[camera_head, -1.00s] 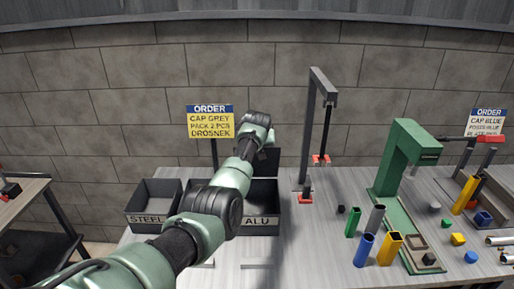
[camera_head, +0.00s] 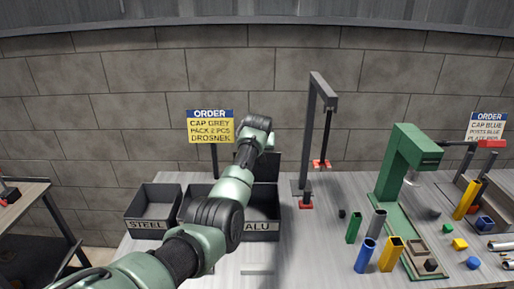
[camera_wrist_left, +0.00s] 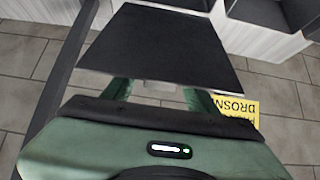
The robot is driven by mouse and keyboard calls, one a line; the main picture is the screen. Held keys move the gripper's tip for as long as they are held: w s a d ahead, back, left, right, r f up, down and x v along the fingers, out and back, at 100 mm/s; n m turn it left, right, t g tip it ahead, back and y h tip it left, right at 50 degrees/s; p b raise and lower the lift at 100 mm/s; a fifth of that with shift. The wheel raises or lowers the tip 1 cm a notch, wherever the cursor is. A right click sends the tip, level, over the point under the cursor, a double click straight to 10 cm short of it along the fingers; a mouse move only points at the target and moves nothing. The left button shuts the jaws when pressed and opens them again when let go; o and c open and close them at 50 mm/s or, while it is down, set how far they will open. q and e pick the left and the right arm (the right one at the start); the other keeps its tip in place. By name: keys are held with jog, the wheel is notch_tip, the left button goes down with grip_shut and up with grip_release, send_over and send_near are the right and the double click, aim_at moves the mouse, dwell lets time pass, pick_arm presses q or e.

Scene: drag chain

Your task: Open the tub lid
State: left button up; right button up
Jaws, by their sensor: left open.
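A dark flat panel (camera_wrist_left: 165,45), which looks like the tub lid, fills the upper middle of the left wrist view. In the head view a dark upright panel (camera_head: 270,168) shows behind the ALU bin, partly hidden by my left arm. My left gripper (camera_wrist_left: 160,94) is open, with its two green fingers apart at the panel's near edge. The fingertips are partly hidden by the panel, and I cannot tell whether they touch it. In the head view my left wrist hides the gripper. My right gripper is not in view.
An open STEEL bin (camera_head: 144,224) and an ALU bin (camera_head: 262,228) stand on the bench. An order sign (camera_head: 210,127) rises behind them. Right are a dark gantry (camera_head: 303,150), coloured tubes (camera_head: 391,254) and a green press (camera_head: 393,165). The front middle bench is fairly clear.

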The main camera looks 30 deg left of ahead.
pick_arm(q)
jog(key=b+v, duration=0.1)
jog(key=v, duration=0.5)
jog(key=shift+s, duration=0.15)
dwell(0.5)
